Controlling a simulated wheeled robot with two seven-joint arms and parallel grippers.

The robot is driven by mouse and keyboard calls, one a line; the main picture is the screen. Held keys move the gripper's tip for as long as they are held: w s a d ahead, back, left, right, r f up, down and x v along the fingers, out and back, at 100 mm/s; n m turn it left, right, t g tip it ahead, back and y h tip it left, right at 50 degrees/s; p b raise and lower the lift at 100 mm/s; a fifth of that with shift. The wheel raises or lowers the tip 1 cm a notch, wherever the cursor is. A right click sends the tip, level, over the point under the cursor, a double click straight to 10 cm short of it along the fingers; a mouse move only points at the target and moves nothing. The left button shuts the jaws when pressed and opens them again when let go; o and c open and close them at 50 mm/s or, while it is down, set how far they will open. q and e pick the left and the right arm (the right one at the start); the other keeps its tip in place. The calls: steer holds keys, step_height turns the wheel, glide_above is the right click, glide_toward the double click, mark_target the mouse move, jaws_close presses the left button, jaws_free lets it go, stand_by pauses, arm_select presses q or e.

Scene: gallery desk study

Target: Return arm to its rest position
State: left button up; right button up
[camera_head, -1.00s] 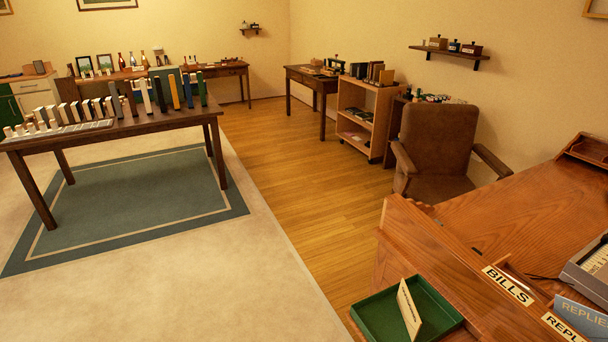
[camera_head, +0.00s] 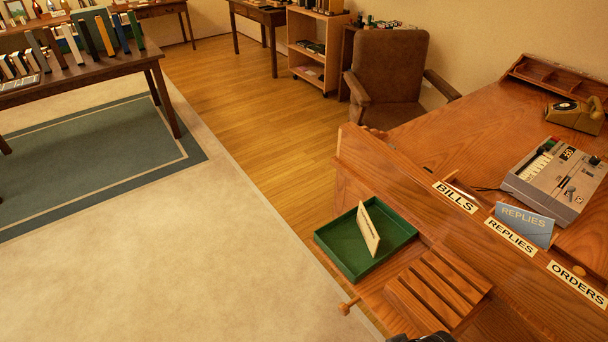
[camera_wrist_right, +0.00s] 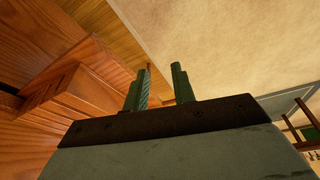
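My right gripper shows in the right wrist view (camera_wrist_right: 161,84). Its green-grey fingers stand apart with a gap between them, and I see nothing held there. A dark piece at the bottom edge of the head view looks like part of my arm; the fingers are not visible there. My left gripper is in neither current view.
The wooden desk (camera_head: 455,150) fills the right. A green tray (camera_head: 340,262) holds a tilted cream card (camera_head: 368,228). Beside it is a slotted wooden rack (camera_head: 438,290). A blue card (camera_head: 524,224) stands behind the labels.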

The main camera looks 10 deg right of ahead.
step_height(320, 180, down, 12)
steer(key=s+r, duration=0.1)
steer(key=s, duration=0.1)
steer(key=s+d+f+g+b, duration=0.1)
steer(key=s+d+f+g, duration=0.1)
steer(key=s+f, duration=1.5)
step_height(320, 180, down, 2)
steer(key=shift+s+d+f, duration=0.15)
steer(key=shift+s+d, duration=0.15)
steer(key=shift+d, duration=0.35)
